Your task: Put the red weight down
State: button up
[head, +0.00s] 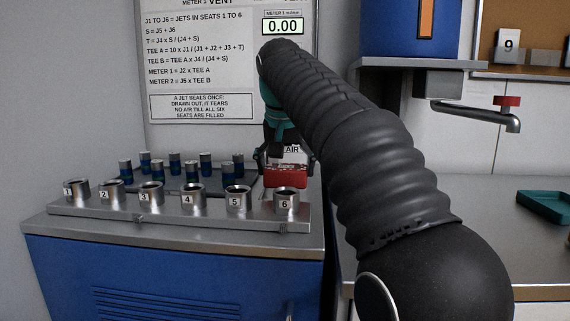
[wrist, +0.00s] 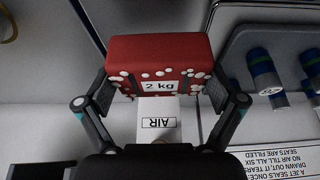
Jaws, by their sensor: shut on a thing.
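The red weight (wrist: 160,55) is a red block with a "2 kg" label and white dots along its lower edge in the wrist view. My gripper (wrist: 158,95) is shut on it, one finger at each side. In the head view the red weight (head: 286,177) hangs in my gripper (head: 286,165) behind seat 6, at the right end of the steel seat rail. Whether its underside touches anything is hidden. A white block marked AIR (wrist: 158,122) lies beyond the weight in the wrist view; its label (head: 291,150) also shows just above the weight in the head view.
The seat rail (head: 140,216) with seats 1 to 6 lies along the front of the blue cabinet (head: 170,280). Several blue jets (head: 206,165) stand behind it. A wall panel (head: 200,60) carries formulas and a meter reading 0.00 (head: 283,26). A tap (head: 480,112) and green tray (head: 545,206) are right.

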aim_at(286, 182)
jog(key=shift+f+b, duration=0.5)
jog(key=shift+f, duration=0.95)
jog(key=shift+f, duration=0.1)
jog(key=o, duration=1.5)
jog(key=shift+f, duration=0.15)
jog(key=shift+c, duration=0.2)
jog(key=shift+w+d+p+v, duration=0.35)
jog(key=shift+p+v, duration=0.7)
jog(key=shift+v, duration=5.4)
jog(key=b+x, duration=0.2)
jog(key=x, duration=0.2)
jog(key=b+x, duration=0.2)
jog(key=x, duration=0.2)
jog(key=b+x, duration=0.2)
jog(key=x, duration=0.2)
jog(key=shift+a+f, duration=0.25)
jog(key=shift+f, duration=0.2)
